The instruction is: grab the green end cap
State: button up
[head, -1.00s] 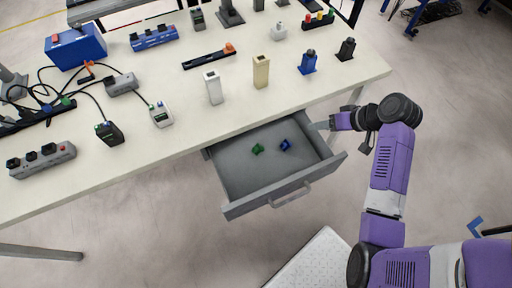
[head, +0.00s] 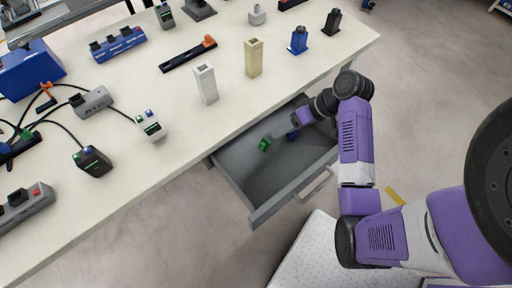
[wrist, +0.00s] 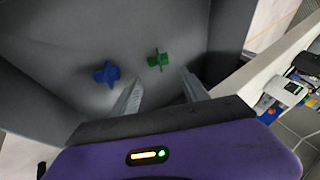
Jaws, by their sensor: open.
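The green end cap (head: 265,143) lies on the floor of the open grey drawer (head: 262,212), near the drawer's back left in the head view. In the wrist view the green end cap (wrist: 157,59) is just beyond and between the fingertips. My gripper (head: 278,133) reaches into the drawer, open and empty. Its two fingers (wrist: 160,86) show apart in the wrist view. I cannot tell the exact height above the drawer floor.
The drawer's grey walls stand close around my gripper, and the white table edge (head: 180,158) overhangs the drawer's back. Several posts, connectors and cables stand on the table, including a white post (head: 206,84) and a tan post (head: 253,58).

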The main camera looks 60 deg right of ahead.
aim_at(264, 142)
jog(key=x, duration=0.3)
jog(key=shift+w+f, duration=0.1)
jog(key=shift+f, duration=0.15)
jog(key=shift+b+x, duration=0.3)
jog(key=shift+x, duration=2.35)
jog(key=shift+d, duration=0.2)
jog(key=c, duration=1.1)
jog(key=shift+r, duration=0.1)
notch_tip(264, 142, up, 20)
jog(key=p, duration=0.4)
